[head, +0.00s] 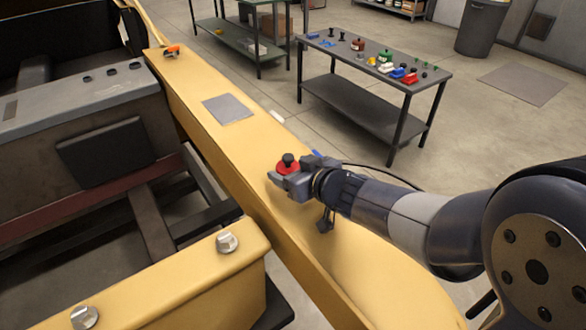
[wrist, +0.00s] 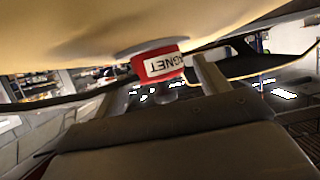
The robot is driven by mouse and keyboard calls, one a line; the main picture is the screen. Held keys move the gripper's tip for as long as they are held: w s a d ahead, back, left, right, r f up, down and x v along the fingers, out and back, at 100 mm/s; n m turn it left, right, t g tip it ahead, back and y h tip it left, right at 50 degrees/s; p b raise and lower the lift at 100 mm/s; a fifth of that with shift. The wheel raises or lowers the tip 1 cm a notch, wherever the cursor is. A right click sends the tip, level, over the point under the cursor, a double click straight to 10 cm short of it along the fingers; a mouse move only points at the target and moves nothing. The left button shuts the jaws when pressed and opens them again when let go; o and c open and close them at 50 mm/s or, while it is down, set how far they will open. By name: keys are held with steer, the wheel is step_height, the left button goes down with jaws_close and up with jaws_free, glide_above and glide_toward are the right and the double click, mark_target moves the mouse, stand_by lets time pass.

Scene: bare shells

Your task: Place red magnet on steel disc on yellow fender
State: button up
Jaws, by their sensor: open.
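The red magnet (head: 286,168) has a black knob on top and stands on the yellow fender (head: 190,85). In the wrist view, which is upside down, the magnet (wrist: 158,62) shows a white label and its base meets a grey disc (wrist: 142,46) on the yellow surface. The disc is hidden in the head view. My gripper (head: 285,178) is at the magnet, low over the fender. In the wrist view my gripper's (wrist: 162,84) two fingers stand apart, with the magnet at the gap between their tips. Contact with the fingers cannot be made out.
A flat grey square (head: 228,108) lies on the fender farther back, and a small orange item (head: 172,51) lies beyond it. A dark table (head: 375,52) with several small coloured items stands behind. A yellow block with bolts (head: 180,285) is at front left.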

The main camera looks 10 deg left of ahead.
steer(key=p+v, duration=0.3)
steer(key=v, duration=0.9)
steer(key=shift+p, duration=0.3)
steer(key=shift+w+r, duration=0.1)
